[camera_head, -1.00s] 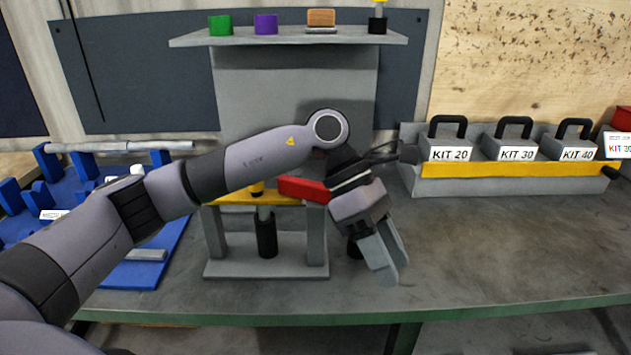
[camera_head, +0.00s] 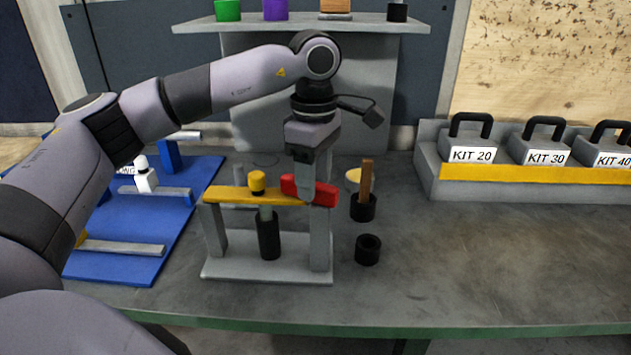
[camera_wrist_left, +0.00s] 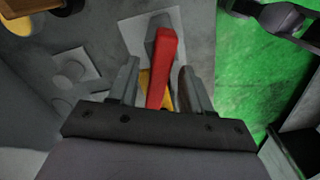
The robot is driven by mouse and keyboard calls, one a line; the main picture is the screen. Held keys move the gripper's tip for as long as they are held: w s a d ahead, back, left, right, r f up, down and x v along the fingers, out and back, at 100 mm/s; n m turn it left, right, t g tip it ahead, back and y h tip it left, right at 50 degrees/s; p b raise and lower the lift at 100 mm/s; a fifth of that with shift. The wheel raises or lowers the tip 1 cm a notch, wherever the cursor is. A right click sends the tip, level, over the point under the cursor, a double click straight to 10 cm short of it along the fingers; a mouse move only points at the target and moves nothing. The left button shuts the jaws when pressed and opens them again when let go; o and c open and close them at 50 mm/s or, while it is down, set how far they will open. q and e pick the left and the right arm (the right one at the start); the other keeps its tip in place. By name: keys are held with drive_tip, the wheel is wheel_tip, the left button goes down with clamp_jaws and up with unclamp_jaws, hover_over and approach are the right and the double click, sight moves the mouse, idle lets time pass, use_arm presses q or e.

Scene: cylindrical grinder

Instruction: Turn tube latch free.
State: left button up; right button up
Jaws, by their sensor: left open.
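The red latch (camera_head: 322,194) sits at the right end of the yellow bar (camera_head: 232,197) on a grey stand. A grey tube with a yellow cap (camera_head: 257,181) passes the bar and stands in a black holder (camera_head: 268,236). My left gripper (camera_head: 307,188) points down at the latch and is open. In the left wrist view the red latch (camera_wrist_left: 164,65) lies between the two spread fingers (camera_wrist_left: 160,82), with gaps at both sides. Part of the latch is hidden behind a finger in the head view. My right gripper is not in view.
Right of the stand are a black cup with a brown stick (camera_head: 364,205) and an empty black cup (camera_head: 368,249). A blue fixture board (camera_head: 125,254) lies left. Kit boxes (camera_head: 470,148) stand in a rack at right. A shelf (camera_head: 300,24) is above. The bench front right is clear.

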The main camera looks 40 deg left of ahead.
use_arm(q)
drive_tip(key=shift+f, duration=0.75)
clamp_jaws()
